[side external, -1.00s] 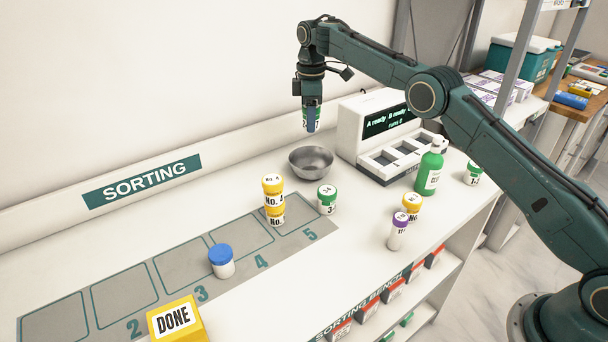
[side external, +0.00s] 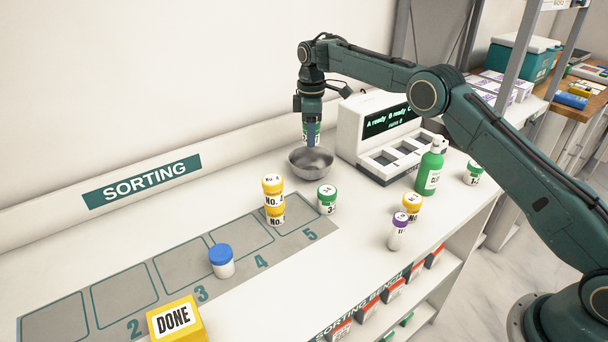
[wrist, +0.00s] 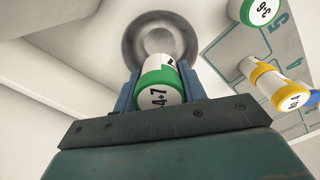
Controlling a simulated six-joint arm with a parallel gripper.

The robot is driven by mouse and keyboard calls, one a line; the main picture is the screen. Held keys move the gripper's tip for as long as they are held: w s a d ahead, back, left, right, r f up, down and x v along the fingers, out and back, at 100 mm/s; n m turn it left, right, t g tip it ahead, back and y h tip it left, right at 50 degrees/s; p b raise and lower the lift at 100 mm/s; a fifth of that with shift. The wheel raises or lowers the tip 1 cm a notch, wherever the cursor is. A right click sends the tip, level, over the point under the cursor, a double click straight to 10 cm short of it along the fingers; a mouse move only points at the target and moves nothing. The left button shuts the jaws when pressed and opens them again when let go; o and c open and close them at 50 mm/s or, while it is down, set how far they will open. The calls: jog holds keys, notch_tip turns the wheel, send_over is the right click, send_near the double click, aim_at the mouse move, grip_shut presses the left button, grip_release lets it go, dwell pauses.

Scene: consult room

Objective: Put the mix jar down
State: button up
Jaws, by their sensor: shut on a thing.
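My gripper (side external: 312,138) is shut on a white jar with a green band and a label reading 4+7, which shows clearly in the wrist view (wrist: 155,88). I take it to be the mix jar. In the side view the fingers hide most of it. My gripper points down just above the steel bowl (side external: 311,163), by its back rim. In the wrist view the bowl (wrist: 160,25) lies beyond the jar. I cannot tell whether the jar is over the bowl or behind it.
A stack of yellow-lidded jars (side external: 274,200), a green-lidded jar (side external: 327,199) and a blue-lidded jar (side external: 221,261) stand by the marked squares. A white machine (side external: 385,140) with a screen stands right of the bowl. A green bottle (side external: 430,168) and purple-lidded jar (side external: 398,231) stand further right.

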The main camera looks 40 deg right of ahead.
aim_at(311, 153)
jog(key=shift+f, duration=3.35)
jog(key=o, duration=1.1)
jog(key=shift+c, duration=0.2)
jog(key=shift+r, duration=3.5)
jog(key=shift+r, duration=0.1)
